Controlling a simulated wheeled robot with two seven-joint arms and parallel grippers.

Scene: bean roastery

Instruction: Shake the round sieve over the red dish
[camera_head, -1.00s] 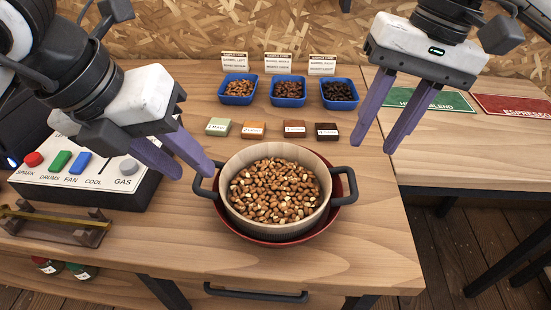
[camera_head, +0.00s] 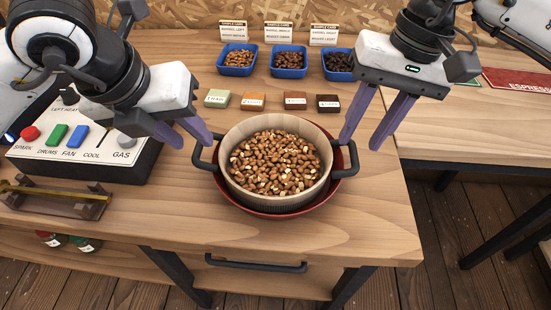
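The round sieve (camera_head: 236,176) has a pale rim and a dark handle on each side, and brown beans fill it. It sits in or on the red dish (camera_head: 283,213), whose rim shows below and to the right. My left gripper (camera_head: 196,141) is open beside the sieve's left handle (camera_head: 203,160). My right gripper (camera_head: 360,146) is open above the right handle (camera_head: 351,163). Both grippers look empty. I cannot tell whether the fingertips touch the handles.
A control box (camera_head: 100,163) with coloured buttons stands at the left, near a small wood-and-brass stand (camera_head: 60,204). Several small labelled blocks (camera_head: 253,101) and blue trays (camera_head: 288,73) of beans lie behind the sieve. The tabletop (camera_head: 300,245) in front is clear.

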